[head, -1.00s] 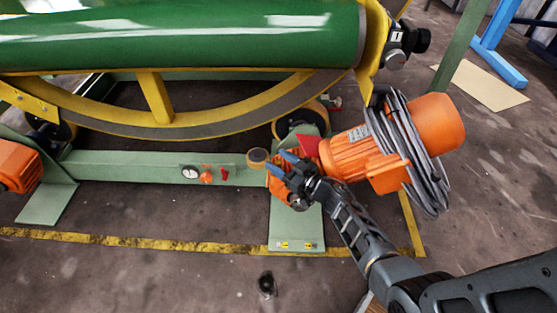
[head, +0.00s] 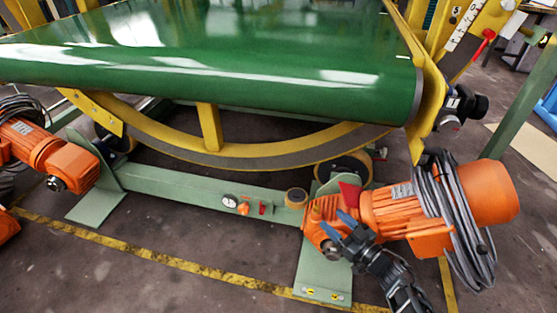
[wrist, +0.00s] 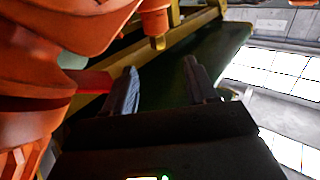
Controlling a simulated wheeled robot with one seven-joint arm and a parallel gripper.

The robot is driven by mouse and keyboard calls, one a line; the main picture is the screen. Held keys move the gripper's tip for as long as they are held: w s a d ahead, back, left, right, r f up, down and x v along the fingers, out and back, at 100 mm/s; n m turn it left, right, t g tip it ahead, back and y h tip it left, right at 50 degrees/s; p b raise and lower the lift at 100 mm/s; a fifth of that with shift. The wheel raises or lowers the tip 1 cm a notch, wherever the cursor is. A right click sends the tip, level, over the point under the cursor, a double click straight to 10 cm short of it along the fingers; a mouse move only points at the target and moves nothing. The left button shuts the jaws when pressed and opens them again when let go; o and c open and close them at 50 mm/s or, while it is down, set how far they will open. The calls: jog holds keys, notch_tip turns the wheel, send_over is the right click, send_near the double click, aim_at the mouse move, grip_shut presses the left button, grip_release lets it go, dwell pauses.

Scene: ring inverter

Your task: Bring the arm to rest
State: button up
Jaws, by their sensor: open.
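My gripper (head: 343,226) is in front of the orange motor (head: 392,208) at the lower right of the head view. Its two blue-grey fingers are spread and nothing shows between them. The arm reaches in from the bottom edge. In the wrist view my gripper (wrist: 160,92) also has its fingers apart. The orange motor (wrist: 60,40) fills the left side there, close to the left finger. I cannot tell whether they touch.
A green drum (head: 210,70) lies above a yellow curved rail (head: 250,155). A green base beam (head: 200,188) carries a gauge (head: 229,202). Grey cable (head: 458,215) is coiled on the motor. A second orange motor (head: 50,155) stands left. Floor is clear in front of the yellow line (head: 170,258).

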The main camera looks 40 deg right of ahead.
jog(key=s+a+r+g, duration=0.1)
jog(key=s+a+r, duration=0.65)
jog(key=s, duration=0.35)
jog(key=s+a+r, duration=0.6)
jog(key=s+a, duration=0.3)
jog(key=s, duration=0.2)
jog(key=s+a+r+g, duration=0.1)
jog(key=s+a+r, duration=0.25)
jog(key=r, duration=0.35)
jog(key=s+a+r+g, duration=0.1)
jog(key=s+a+r, duration=0.25)
jog(key=r, duration=0.25)
notch_tip(320, 180, up, 24)
jog(key=p, duration=2.4)
jog(key=shift+s+d+f, duration=0.15)
jog(key=shift+d+f, duration=0.05)
jog(key=shift+d, duration=0.2)
jog(key=shift+c, duration=0.4)
